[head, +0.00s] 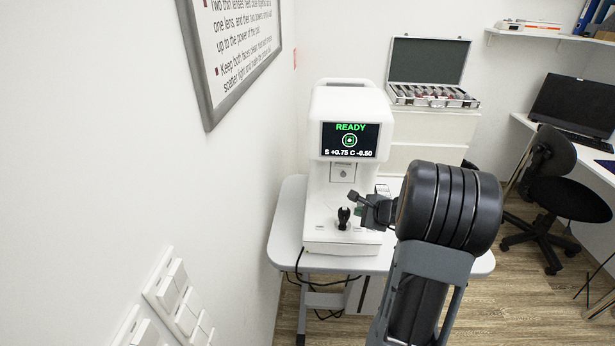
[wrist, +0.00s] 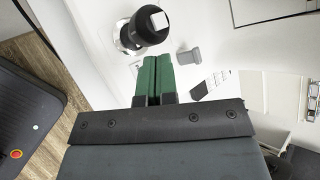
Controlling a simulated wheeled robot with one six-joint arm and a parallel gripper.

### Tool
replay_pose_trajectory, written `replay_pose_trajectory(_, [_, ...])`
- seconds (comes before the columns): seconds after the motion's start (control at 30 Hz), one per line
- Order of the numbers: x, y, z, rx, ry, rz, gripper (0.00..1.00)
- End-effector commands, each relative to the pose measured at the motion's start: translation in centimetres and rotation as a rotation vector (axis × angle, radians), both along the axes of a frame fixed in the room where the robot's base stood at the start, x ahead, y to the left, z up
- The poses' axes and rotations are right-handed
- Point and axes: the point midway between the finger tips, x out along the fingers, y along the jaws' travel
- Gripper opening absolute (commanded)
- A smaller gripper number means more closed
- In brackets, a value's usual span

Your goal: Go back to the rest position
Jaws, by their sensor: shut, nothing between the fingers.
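My gripper (head: 359,211) is in front of the white eye-test machine (head: 318,190), just right of its black joystick (head: 344,217). In the wrist view its two green fingers (wrist: 154,64) are pressed together with nothing between them. The joystick's round black head (wrist: 147,30) shows just beyond the fingertips, apart from them in that view. The machine's screen (head: 350,140) reads "READY" with "S +0.75 C -0.50". My arm partly hides the right side of the machine's base.
The machine stands on a white table (head: 288,222). An open lens case (head: 432,98) sits on a white drawer cabinet (head: 440,128) behind. A black chair (head: 568,196) and a desk with a monitor (head: 572,104) are at the right. A wall with switches (head: 172,290) is close at left.

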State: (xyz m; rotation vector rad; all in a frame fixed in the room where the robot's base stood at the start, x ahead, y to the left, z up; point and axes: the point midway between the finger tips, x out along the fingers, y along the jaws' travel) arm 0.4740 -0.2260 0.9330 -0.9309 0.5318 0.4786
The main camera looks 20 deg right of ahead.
Motion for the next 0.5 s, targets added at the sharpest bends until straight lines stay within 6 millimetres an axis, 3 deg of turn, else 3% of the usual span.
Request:
replay_pose_trajectory(0.17, [-0.1,0.3,-0.1,-0.009,0.005,0.029,0.0])
replay_pose_trajectory(0.27, [-1.3,1.4,-1.2,-0.038,0.05,0.122,0.0])
replay_pose_trajectory(0.37, [-3.6,3.8,-1.8,-0.113,0.122,0.306,0.0])
replay_pose_trajectory(0.5, [-7.6,9.7,-0.4,-0.321,0.219,0.721,0.0])
